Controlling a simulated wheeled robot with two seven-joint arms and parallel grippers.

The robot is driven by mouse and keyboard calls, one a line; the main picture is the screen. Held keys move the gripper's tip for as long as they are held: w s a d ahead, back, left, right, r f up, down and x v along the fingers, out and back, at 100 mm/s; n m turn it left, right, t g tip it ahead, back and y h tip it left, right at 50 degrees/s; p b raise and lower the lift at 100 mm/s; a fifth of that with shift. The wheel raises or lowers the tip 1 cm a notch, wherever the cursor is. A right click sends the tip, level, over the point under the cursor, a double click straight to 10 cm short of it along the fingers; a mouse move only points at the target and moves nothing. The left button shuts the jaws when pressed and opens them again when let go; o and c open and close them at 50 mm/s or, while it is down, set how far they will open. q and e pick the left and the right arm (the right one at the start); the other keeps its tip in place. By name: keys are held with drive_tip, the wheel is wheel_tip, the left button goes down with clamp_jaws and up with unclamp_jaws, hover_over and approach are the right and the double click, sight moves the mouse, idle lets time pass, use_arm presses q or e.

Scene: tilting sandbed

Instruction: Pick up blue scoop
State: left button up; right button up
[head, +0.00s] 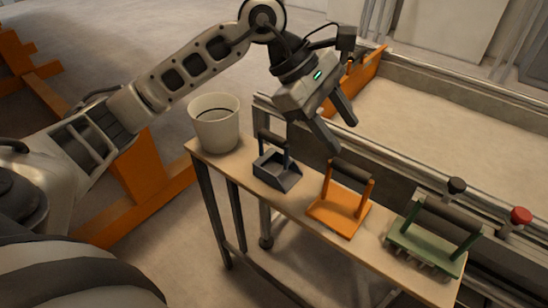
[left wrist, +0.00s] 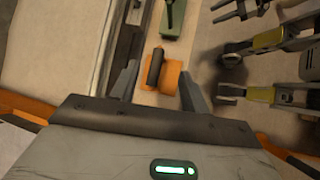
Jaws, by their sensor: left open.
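The blue scoop (head: 277,172) is a dark blue-grey open box with an upright black-gripped handle. It stands on the narrow wooden shelf (head: 305,192), between the white bucket and the orange tool. My left gripper (head: 342,134) is open and empty, pointing down. In the head view it appears up and to the right of the scoop, near the orange tool's handle. In the left wrist view, the open fingers (left wrist: 158,72) frame the orange tool (left wrist: 172,76); I cannot make out the scoop there.
A white bucket (head: 215,123) stands at the shelf's left end. The orange tool (head: 341,200) and a green tool (head: 428,237) stand to the scoop's right. The sandbed (head: 450,120) with its metal rails lies behind. A black knob and a red knob (head: 520,216) stick up at right.

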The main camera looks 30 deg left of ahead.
sight(273, 135)
use_arm(q)
drive_tip(key=w+a+r+y, duration=0.15)
drive_tip(key=a+y, duration=0.55)
drive_tip(key=a, duration=0.8)
drive_tip(key=shift+n, duration=0.3)
drive_tip(key=f, duration=0.3)
drive_tip(key=w+f, duration=0.1)
drive_tip(key=f, duration=0.5)
drive_tip(key=shift+w+d+p, duration=0.2)
drive_tip(key=shift+p, duration=0.1)
drive_tip(key=shift+w+a+f+p, duration=0.1)
drive_tip(key=shift+w+f+p, duration=0.1)
drive_tip(key=shift+f, duration=0.7)
drive_tip(key=shift+w+d+f+p, duration=0.1)
drive_tip(key=shift+w+f+p, duration=0.15)
drive_tip(key=shift+f, duration=0.7)
drive_tip(key=shift+w+a+f+p, duration=0.1)
drive_tip(key=shift+w+f+p, duration=0.1)
drive_tip(key=shift+f, duration=0.7)
clamp_jaws()
